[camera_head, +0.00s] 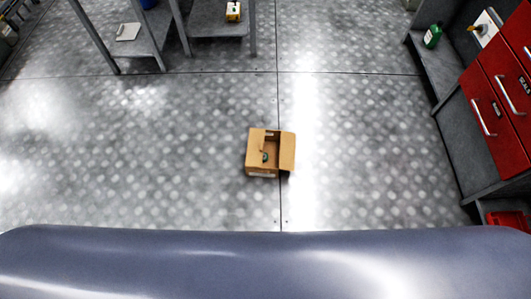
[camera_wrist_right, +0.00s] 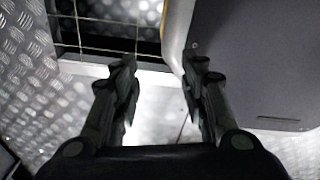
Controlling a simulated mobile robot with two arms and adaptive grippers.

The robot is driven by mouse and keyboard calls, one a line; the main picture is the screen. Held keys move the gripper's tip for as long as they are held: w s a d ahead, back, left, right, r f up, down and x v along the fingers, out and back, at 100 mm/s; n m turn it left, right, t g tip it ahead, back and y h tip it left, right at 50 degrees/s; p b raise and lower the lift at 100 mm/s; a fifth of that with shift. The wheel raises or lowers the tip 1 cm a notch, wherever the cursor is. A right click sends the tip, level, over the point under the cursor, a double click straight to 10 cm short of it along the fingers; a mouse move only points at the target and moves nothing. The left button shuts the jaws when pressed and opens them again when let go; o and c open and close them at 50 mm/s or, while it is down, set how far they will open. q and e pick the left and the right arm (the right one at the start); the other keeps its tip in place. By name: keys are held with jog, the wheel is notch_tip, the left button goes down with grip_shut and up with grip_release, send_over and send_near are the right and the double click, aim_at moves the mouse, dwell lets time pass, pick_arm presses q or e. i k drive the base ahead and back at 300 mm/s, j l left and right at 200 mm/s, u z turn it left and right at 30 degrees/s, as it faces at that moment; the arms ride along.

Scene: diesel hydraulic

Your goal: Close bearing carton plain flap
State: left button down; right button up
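The bearing carton (camera_head: 263,172) is a small brown cardboard box on the metal floor, ahead of my body in the head view. One flap (camera_head: 287,151) stands out on its right side, and the top is at least partly open. A small dark item shows inside. Which flap is the plain one I cannot tell. My right gripper (camera_wrist_right: 157,85) shows in the right wrist view with its two fingers apart and nothing between them. The carton is not in that view. My left gripper is in neither view.
Grey metal shelving (camera_head: 215,25) stands at the back left. A workbench with red drawers (camera_head: 495,120) stands on the right, with a green container (camera_head: 432,37) on its shelf. The floor around the carton is clear. A grey panel (camera_wrist_right: 255,65) is close to my right gripper.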

aim_at(288, 140)
jog(key=u, duration=0.65)
jog(key=i+l+u, duration=0.15)
jog(key=l+u, duration=0.25)
jog(key=l, duration=0.2)
jog(key=i+l+u, duration=0.1)
jog(key=l+u, duration=0.35)
jog(key=l, duration=0.15)
jog(key=l+u, duration=0.4)
jog(key=l, duration=0.2)
jog(key=k+l+u, duration=0.15)
jog(key=l+u, duration=0.25)
jog(key=l, duration=0.2)
